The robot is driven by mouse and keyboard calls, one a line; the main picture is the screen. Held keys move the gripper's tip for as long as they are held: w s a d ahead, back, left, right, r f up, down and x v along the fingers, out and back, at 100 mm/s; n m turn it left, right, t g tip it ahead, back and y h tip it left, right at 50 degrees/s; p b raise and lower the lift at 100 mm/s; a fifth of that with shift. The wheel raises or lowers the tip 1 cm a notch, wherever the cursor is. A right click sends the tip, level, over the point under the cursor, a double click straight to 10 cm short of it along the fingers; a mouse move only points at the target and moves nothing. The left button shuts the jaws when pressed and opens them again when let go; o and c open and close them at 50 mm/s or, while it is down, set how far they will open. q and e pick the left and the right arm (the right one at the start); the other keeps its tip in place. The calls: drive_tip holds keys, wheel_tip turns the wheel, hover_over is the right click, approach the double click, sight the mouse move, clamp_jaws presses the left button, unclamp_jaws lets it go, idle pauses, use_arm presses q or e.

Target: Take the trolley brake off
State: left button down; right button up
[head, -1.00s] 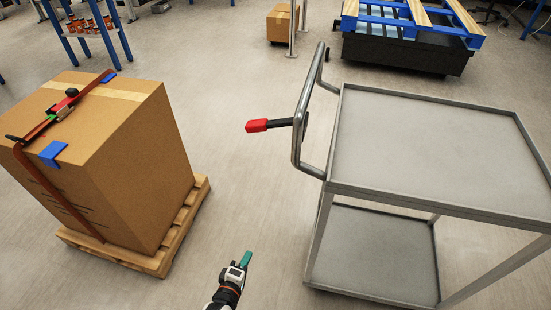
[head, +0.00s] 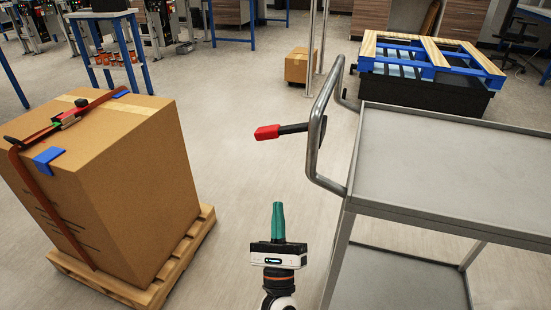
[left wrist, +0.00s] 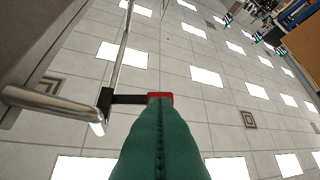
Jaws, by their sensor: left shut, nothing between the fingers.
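The grey trolley (head: 450,155) stands at the right, with its tubular push handle (head: 316,130) on its left side. The brake lever, a black bar with a red grip (head: 267,132), sticks out leftward from the handle. In the left wrist view the red grip (left wrist: 160,96) shows just beyond my fingertips, partly hidden by them. My left gripper (head: 278,208) has green fingers, which are shut and empty. It points up and away, below the red grip in the head view and apart from it there. My right gripper is not in view.
A large strapped carton (head: 120,170) sits on a wooden pallet (head: 180,262) at the left. A small carton (head: 300,66) stands by metal posts behind. A black platform with blue and wooden pallets (head: 425,75) is at the back right. The floor between carton and trolley is clear.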

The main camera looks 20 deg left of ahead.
sight(286, 130)
use_arm(q)
drive_tip(key=s+r+p+x, duration=0.1)
drive_tip(key=x, duration=0.5)
drive_tip(key=s+p+x, duration=0.1)
drive_tip(key=x, duration=0.6)
drive_tip(key=shift+a+r, duration=0.35)
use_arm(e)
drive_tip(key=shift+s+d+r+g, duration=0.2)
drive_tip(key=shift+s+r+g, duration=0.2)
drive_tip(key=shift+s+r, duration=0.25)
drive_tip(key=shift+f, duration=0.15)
use_arm(q)
drive_tip(key=shift+m+h, duration=0.3)
